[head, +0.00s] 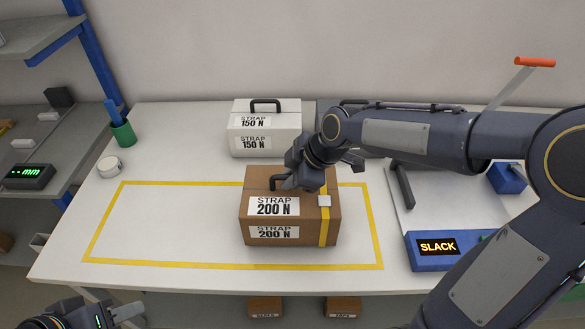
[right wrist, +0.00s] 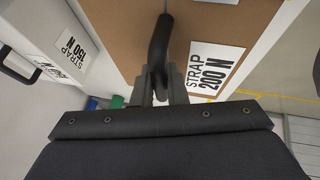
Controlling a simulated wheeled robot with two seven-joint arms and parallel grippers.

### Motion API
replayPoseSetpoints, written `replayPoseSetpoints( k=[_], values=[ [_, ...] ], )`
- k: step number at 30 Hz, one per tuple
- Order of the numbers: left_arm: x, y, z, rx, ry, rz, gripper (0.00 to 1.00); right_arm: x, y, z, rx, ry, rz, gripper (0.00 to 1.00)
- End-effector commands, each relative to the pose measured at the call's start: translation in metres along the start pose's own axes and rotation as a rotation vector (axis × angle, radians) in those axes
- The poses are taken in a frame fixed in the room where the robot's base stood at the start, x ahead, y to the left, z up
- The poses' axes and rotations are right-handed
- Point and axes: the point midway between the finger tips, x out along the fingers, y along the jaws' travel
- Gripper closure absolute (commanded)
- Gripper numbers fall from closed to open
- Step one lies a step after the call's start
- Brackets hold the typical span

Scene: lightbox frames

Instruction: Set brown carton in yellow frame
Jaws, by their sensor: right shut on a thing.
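The brown carton (head: 290,228), labelled STRAP 200 N, has a black top handle and a yellow strap with a pale buckle near its right end. My right gripper (head: 290,180) is shut on this handle; in the right wrist view the fingers (right wrist: 160,88) close around the black handle (right wrist: 158,50) above the carton top (right wrist: 115,25). The yellow frame (head: 230,266) is a taped rectangle on the white table. The carton appears upright over its right part, inside the outline; I cannot tell whether its base touches the table. My left gripper (head: 108,316) is partly cut off at the bottom left.
A white STRAP 150 N case (head: 265,130) stands behind the frame. A blue device reading SLACK (head: 437,247) is at the right. A green cup (head: 123,133) and a white roll (head: 109,167) are at the back left. The frame's left part is clear.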

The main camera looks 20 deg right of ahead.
Motion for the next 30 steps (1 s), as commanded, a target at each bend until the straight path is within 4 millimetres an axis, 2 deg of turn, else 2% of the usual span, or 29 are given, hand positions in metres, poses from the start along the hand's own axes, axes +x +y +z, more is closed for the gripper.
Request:
replayPoseSetpoints(
  k=[15,16,21,30],
  values=[
    [0.0033,-0.0015,0.0017,0.0,0.0,0.0,0.64,0.0093,-0.0016,0.0043,-0.003,0.004,0.008,1.0],
    [0.0034,-0.0015,0.0017,0.0,0.0,0.0,0.64,0.0104,-0.0031,0.0057,-0.001,0.001,0.002,0.86],
    [0.0025,-0.0011,0.0012,0.0,0.0,0.0,0.64,0.0095,-0.0029,0.0052,-0.001,0.001,0.002,0.66],
    [0.0003,-0.0001,0.0001,0.0,0.0,0.0,0.64,0.0074,-0.0023,0.0041,-0.001,0.001,0.002,0.66]
  ],
)
